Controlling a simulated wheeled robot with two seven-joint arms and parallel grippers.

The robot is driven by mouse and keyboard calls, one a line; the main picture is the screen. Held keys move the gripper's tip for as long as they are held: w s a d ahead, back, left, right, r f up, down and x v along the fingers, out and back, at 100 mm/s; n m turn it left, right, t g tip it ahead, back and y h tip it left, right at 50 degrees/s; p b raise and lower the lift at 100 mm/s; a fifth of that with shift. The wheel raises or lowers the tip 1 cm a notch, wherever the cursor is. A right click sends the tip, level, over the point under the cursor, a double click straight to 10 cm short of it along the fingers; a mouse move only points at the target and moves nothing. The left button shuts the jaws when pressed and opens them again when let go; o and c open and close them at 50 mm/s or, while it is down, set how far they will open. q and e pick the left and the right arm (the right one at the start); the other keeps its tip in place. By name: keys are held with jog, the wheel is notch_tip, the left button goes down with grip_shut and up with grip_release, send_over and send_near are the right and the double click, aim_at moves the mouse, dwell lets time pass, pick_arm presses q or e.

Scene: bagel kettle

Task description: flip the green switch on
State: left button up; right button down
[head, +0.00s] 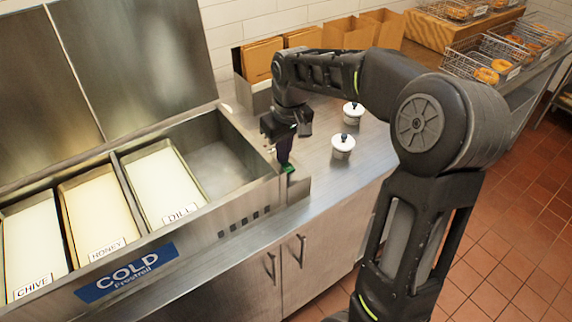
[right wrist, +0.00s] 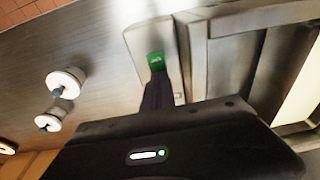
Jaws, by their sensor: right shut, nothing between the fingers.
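In the right wrist view the switch (right wrist: 155,60) shows as a small green patch on a pale metal plate. My right gripper (head: 285,158) is shut and empty, pointing down over the switch. In the right wrist view the tips of my right gripper (right wrist: 155,78) meet the near edge of the green patch; they partly cover it. I cannot tell whether they touch it or hang just above. My left gripper is not in view.
The cold unit (head: 230,222) holds trays of spread, with an empty bay at its right. Two white lidded cups (head: 343,147) (head: 353,112) stand on the steel counter (head: 315,165) to the right. Brown paper bags (head: 350,33) and wire baskets of bagels (head: 488,62) stand behind.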

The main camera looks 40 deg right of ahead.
jog(key=shift+f, duration=0.25)
jog(key=shift+r+p, duration=2.55)
jog(key=shift+r, duration=1)
